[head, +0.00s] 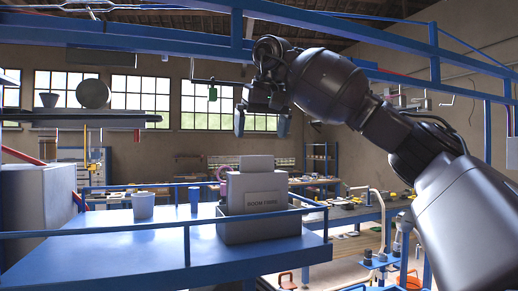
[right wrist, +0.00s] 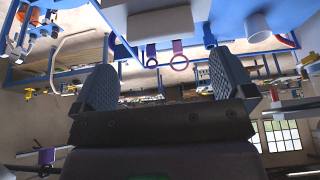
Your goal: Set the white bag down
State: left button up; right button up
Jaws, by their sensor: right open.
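The white bag (head: 260,212), a pale grey block-like sack with dark lettering on its front and a narrower top, stands upright on the blue platform (head: 130,240) near its right end. The front rail crosses before its lower part. My right gripper (head: 261,123) is above the bag, fingers pointing down, open and empty, with a clear gap to the bag's top. In the right wrist view both fingers (right wrist: 163,82) are spread with nothing between them, and the pale bag (right wrist: 155,22) shows at the top edge. My left gripper is not in view.
A white cup (head: 143,206) and a blue cup (head: 194,198) stand left of the bag. A pink ring (head: 221,172) is behind it. Blue rails (head: 100,231) edge the platform. A blue overhead beam (head: 150,35) runs near my right arm. A grey block (head: 38,210) stands at left.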

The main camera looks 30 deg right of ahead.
jog(key=v, duration=0.4)
jog(key=shift+s+a+r, duration=0.1)
jog(key=shift+s+r, duration=0.05)
jog(key=shift+r, duration=0.2)
dwell(0.3)
